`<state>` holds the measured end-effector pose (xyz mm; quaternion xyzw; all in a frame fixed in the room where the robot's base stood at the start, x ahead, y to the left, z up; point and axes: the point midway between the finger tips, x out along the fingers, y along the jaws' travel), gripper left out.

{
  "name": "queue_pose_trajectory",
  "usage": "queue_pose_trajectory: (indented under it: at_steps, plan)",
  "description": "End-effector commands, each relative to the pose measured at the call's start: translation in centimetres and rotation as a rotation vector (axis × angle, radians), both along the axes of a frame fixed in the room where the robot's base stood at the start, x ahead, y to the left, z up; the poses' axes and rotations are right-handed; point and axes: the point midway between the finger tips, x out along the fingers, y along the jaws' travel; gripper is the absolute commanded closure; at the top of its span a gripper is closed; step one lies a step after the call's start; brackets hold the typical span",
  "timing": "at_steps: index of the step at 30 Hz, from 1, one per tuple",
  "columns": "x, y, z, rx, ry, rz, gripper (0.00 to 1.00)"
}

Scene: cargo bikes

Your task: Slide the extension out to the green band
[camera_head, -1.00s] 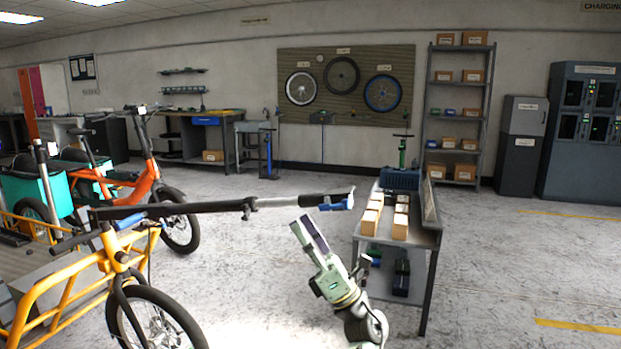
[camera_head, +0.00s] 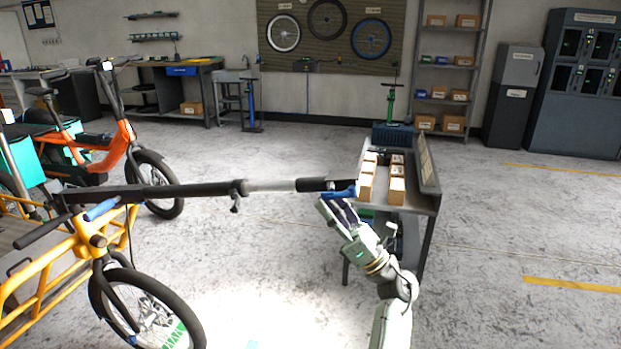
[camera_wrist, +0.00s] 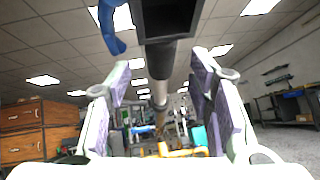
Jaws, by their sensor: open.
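A long horizontal pole reaches over the yellow cargo bike, with a black outer tube (camera_head: 150,191) and a pale grey extension (camera_head: 270,185). Its black end piece (camera_head: 318,184) carries a blue lever (camera_head: 342,192); the blue part also shows in the wrist view (camera_wrist: 112,38). I cannot make out a green band on the pole. My gripper (camera_head: 333,208) is open and empty, just below the pole's end. In the wrist view my gripper (camera_wrist: 160,84) has its two fingers either side of the pole's line, with the square black end (camera_wrist: 166,20) above. Contact is not visible.
The yellow cargo bike (camera_head: 62,268) stands at lower left, an orange bike (camera_head: 105,155) behind it. A metal cart (camera_head: 415,203) with small boxes (camera_head: 396,190) stands close behind my gripper. Open floor lies to the right and between the bikes and back wall.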

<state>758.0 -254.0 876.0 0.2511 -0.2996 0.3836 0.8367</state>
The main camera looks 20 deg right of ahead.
Motion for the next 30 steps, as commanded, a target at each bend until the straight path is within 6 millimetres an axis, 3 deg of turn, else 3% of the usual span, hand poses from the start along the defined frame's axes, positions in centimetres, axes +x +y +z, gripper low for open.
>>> queue_pose_trajectory:
  at_steps: [3,9,21,30]
  plan:
    - [1.3,1.3,2.0,-0.002,0.000,0.003,0.52]
    - [2.7,2.6,3.7,0.000,0.000,0.001,0.52]
    - [3.2,3.0,4.1,0.001,0.000,0.001,0.52]
    - [3.2,3.0,4.1,0.001,0.000,0.001,0.71]
